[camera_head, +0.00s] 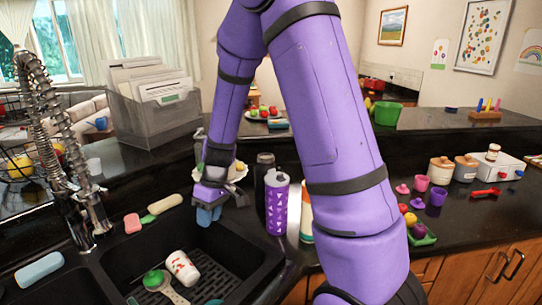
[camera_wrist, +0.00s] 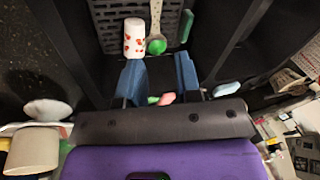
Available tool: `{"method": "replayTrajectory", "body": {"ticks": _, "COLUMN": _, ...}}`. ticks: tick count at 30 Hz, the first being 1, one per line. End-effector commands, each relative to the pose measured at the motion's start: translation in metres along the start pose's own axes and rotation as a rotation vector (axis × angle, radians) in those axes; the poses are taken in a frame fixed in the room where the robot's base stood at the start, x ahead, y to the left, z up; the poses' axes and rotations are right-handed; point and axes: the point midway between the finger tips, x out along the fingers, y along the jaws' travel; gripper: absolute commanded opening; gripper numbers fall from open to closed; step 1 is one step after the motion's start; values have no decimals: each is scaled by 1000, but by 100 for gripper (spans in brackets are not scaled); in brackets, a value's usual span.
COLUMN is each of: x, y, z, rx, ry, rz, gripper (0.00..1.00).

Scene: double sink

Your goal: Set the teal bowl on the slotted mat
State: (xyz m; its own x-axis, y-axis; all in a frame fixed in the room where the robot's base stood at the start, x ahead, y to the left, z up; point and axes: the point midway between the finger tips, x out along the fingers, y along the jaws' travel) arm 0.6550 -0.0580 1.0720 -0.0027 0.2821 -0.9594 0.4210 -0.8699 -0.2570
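A teal piece (camera_head: 214,302), perhaps the teal bowl, barely shows at the bottom edge of the head view. A teal-green edge (camera_wrist: 187,25) shows beside the mat in the wrist view; I cannot tell if it is the same thing. The black slotted mat (camera_wrist: 110,18) lies in the sink and is partly covered by other things. My gripper (camera_head: 207,215) is above the back rim of the sink. In the wrist view its two blue fingers (camera_wrist: 158,78) are apart with nothing held between them.
A white cup with red marks (camera_head: 182,267) and a green-headed brush (camera_head: 155,281) lie in the sink. A pink sponge (camera_head: 132,223) and a blue sponge (camera_head: 39,270) lie on the rim. A purple bottle (camera_head: 277,203) stands right of my gripper. The faucet (camera_head: 75,180) rises at the left.

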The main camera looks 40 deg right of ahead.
Motion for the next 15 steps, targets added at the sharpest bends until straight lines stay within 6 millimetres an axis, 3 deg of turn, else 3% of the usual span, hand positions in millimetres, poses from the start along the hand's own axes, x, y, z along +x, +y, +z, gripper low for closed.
{"method": "replayTrajectory", "body": {"ticks": 1, "x": -19, "y": -9, "z": 1, "rx": 4, "ry": 20, "rz": 15, "gripper": 32}}
{"method": "replayTrajectory", "body": {"ticks": 6, "x": -72, "y": -35, "z": 14, "rx": 41, "ry": 64, "rz": 60, "gripper": 32}}
{"method": "replayTrajectory", "body": {"ticks": 15, "x": -149, "y": -81, "z": 55, "rx": 119, "ry": 151, "rz": 154, "gripper": 32}}
